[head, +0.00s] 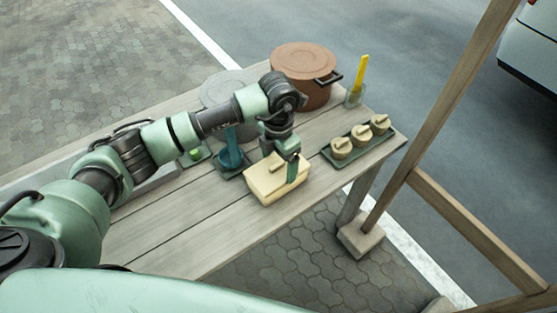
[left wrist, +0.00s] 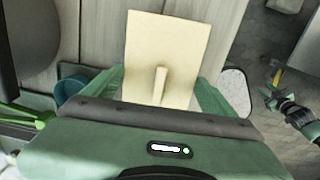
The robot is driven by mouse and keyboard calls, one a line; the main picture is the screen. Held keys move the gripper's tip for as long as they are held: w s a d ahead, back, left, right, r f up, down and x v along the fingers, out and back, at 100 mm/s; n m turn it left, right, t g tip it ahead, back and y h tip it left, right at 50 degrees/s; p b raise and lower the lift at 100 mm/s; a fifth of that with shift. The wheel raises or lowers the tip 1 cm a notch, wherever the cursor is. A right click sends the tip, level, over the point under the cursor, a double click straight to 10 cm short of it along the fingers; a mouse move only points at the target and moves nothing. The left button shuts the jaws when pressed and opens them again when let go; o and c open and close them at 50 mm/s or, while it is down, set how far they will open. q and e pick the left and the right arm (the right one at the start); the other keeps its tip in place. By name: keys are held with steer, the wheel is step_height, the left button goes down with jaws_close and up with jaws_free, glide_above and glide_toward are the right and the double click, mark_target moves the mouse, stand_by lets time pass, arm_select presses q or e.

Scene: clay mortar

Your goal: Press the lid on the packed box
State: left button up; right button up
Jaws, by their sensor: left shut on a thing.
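A cream box (head: 268,192) sits near the table's front edge in the head view. Its flat cream lid (left wrist: 160,40) fills the middle of the left wrist view, with a short raised bar handle on it. My left gripper (head: 290,170) is over the box from above, shut on the lid at its handle, with green fingers to either side. Whether the lid is fully seated on the box I cannot tell, and the box's contents are hidden. My right gripper (left wrist: 272,96) shows small at the right of the left wrist view, over the paving; its jaws are too small to read.
A brown lidded pot (head: 300,62) and a glass with a yellow utensil (head: 360,75) stand behind. A teal vessel (head: 230,156) is left of the box. A wooden post (head: 440,115) rises at right.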

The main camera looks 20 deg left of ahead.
arm_select(q)
steer(key=shift+f+b, duration=0.1)
steer(key=shift+b, duration=0.2)
stand_by(0.4)
stand_by(0.8)
steer(key=shift+f+b, duration=0.45)
steer(key=shift+b, duration=0.3)
stand_by(0.8)
stand_by(0.4)
steer(key=o, duration=1.1)
steer(key=shift+r+p, duration=1.85)
steer(key=shift+r, duration=1.2)
